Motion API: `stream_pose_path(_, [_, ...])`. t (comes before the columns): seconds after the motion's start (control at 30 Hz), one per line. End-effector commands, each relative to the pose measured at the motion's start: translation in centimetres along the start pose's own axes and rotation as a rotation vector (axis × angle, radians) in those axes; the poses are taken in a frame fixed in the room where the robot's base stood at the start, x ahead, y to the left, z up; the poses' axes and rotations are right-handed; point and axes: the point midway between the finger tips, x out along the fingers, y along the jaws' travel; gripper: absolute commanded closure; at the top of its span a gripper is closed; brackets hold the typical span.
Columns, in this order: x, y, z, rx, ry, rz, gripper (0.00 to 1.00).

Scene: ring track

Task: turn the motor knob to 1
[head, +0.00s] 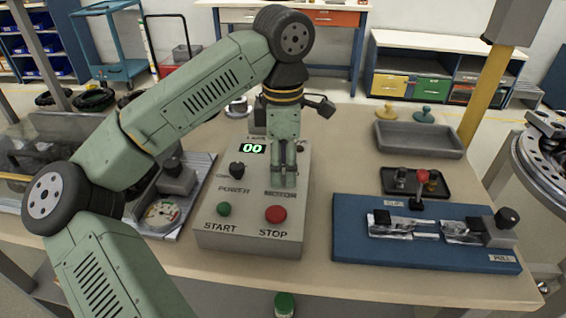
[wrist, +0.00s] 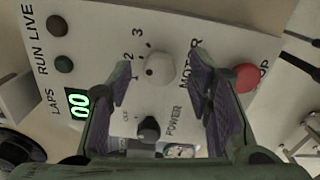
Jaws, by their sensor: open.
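The motor knob (wrist: 160,69) is a pale round knob beside the MOTOR label and the marks 1, 2 and 3 in the wrist view. Which mark it points to cannot be made out. It sits on the pale control box (head: 215,237). My gripper (wrist: 163,78) is open, with one finger on each side of the knob and gaps between. In the head view my gripper (head: 291,183) points down over the MOTOR label and hides the knob. Whether the fingertips are level with it is unclear. The laps display (head: 254,148) reads 00.
The black power knob (head: 237,170) is left of my gripper; in the wrist view it (wrist: 149,129) is between the finger bases. Below are the green start button (head: 224,209) and red stop button (head: 276,214). A blue fixture (head: 345,258) stands right, a gauge unit (head: 161,214) left.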

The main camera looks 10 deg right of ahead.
Motion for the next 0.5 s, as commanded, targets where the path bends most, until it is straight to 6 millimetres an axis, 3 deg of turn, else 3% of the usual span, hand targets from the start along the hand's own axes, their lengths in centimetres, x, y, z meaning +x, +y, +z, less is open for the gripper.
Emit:
stream_pose_path(0.33, [0.59,-0.01,0.0,-0.001,-0.001,0.0,0.54])
stream_pose_path(0.5, [0.57,-0.01,0.0,0.0,-0.001,0.0,0.64])
